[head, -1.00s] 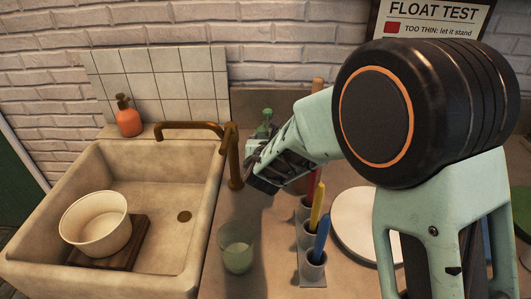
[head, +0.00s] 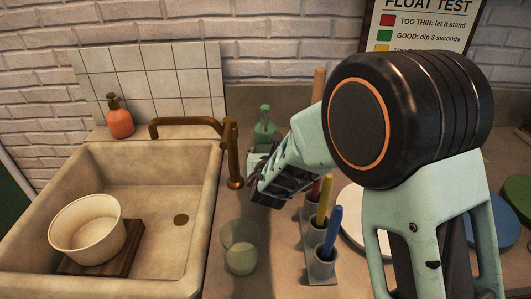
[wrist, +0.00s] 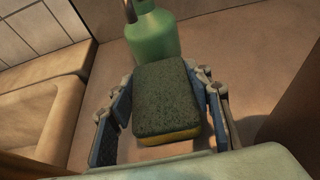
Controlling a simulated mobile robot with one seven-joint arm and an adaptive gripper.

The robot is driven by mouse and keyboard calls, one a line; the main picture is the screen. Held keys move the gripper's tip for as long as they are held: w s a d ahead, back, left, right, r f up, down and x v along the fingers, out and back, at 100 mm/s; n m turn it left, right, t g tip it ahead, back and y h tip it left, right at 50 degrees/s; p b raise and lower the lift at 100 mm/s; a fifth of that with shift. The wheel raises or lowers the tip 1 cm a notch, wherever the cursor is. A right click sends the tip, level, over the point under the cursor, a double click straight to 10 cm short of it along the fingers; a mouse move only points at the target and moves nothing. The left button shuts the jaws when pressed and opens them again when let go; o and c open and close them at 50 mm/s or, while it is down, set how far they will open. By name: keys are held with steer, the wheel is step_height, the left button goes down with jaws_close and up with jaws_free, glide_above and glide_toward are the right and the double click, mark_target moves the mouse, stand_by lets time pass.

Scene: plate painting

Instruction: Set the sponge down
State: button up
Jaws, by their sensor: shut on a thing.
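My gripper (wrist: 160,105) is shut on the sponge (wrist: 167,90), a block with a dark green top and a yellow lower layer. The sponge lies between the two blue-padded fingers in the wrist view, with its top face showing. A green bottle (wrist: 153,38) stands just beyond it. In the head view, my gripper (head: 262,185) points down beside the tap, in front of the green bottle (head: 264,133). The sponge is hidden there. I cannot tell whether the sponge touches the counter (head: 222,275).
A stone sink (head: 160,180) with a bowl (head: 87,229) on a wooden board is at left. A brass tap (head: 233,155) stands close to my gripper. A glass (head: 240,255) and a brush holder (head: 320,268) are in front. A white plate (head: 350,225) lies at right.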

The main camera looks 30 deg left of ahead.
steer(key=shift+f, duration=0.15)
steer(key=o, duration=0.7)
steer(key=shift+r, duration=0.25)
steer(key=p+v, duration=0.1)
steer(key=v, duration=1.1)
steer(key=shift+f, duration=0.1)
